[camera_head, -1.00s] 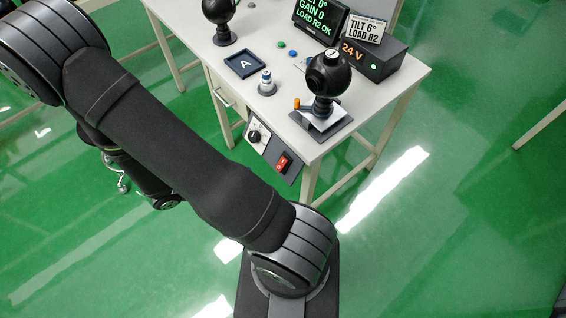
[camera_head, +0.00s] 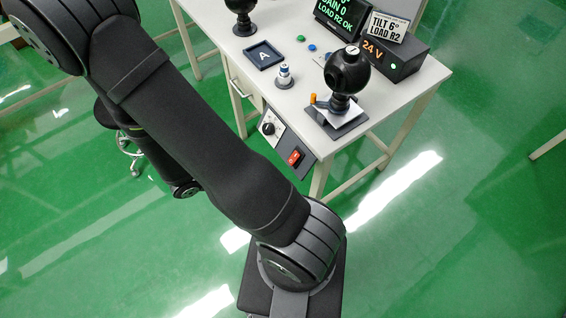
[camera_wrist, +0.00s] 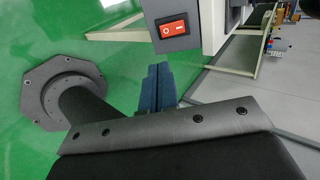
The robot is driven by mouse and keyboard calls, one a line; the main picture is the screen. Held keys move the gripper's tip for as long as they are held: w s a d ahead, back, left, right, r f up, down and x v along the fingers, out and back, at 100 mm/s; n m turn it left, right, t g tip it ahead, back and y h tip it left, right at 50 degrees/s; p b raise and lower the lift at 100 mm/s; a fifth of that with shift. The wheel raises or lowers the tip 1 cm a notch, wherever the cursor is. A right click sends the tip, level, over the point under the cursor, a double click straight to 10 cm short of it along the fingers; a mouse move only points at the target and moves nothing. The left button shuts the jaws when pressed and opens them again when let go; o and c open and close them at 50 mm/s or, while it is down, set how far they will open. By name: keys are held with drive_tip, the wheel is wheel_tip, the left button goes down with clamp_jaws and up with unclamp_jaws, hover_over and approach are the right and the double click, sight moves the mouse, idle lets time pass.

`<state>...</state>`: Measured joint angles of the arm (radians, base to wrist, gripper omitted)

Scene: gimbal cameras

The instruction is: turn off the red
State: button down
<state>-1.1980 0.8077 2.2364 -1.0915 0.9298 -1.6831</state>
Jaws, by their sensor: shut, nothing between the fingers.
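A red rocker switch (camera_head: 295,158) sits on a grey panel at the front edge of the white table, next to a rotary knob (camera_head: 268,128). In the wrist view the red switch (camera_wrist: 172,27) is near the top middle, with light marks on its face. My gripper (camera_wrist: 158,70) shows there as two blue-grey fingers pressed together, below the switch and apart from it. My gripper is shut and empty. It is out of sight in the head view, where my arm fills the left side.
On the table (camera_head: 262,88) stand a black ball-shaped gimbal camera (camera_head: 347,70), a 24 V box (camera_head: 392,62), a display (camera_head: 340,20), a small bottle-like part (camera_head: 284,74) and a tray marked A (camera_head: 263,54). Green floor lies open in front.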

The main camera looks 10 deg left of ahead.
sight(291, 160)
drive_tip(key=x, duration=1.4)
idle(0.4)
drive_tip(key=shift+w+d+f+t+h, duration=0.15)
drive_tip(key=shift+f+t+h, duration=0.15)
drive_tip(key=shift+r, duration=0.1)
drive_tip(key=shift+r, duration=0.75)
